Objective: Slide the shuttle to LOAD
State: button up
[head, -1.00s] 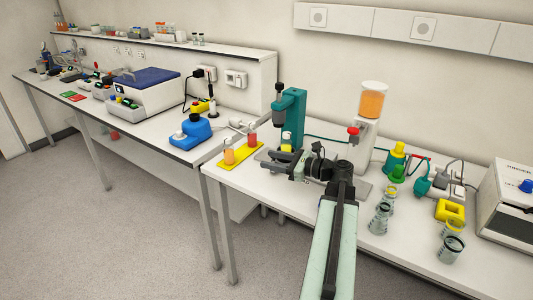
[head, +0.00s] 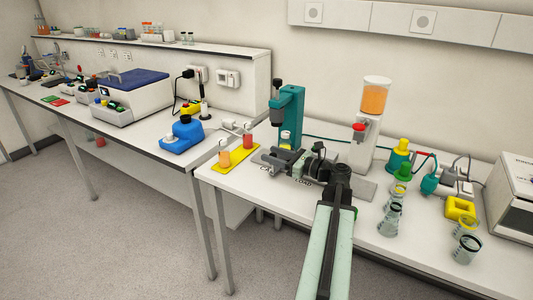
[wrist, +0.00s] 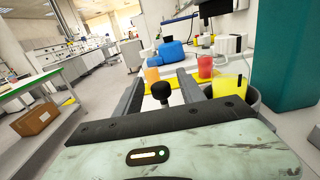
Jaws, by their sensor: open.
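The shuttle station is a teal press (head: 291,112) on a grey base at the bench's left end. A black knob on a short stem (wrist: 166,92), apparently the shuttle's handle, stands between my fingers. My gripper (wrist: 160,78) is open, one finger on each side of the knob; contact is unclear. In the head view, my gripper (head: 314,158) is beside a LOAD label (head: 303,183) and partly hides the shuttle.
A yellow tray (head: 222,176) with orange and red samples lies left of the station. An orange-filled dispenser (head: 375,100) stands behind right. Several glass beakers (head: 389,220) and a yellow block (head: 460,208) stand to the right. A blue device (head: 183,134) is on the left bench.

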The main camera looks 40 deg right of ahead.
jog(key=shift+x, duration=1.6)
grip_shut()
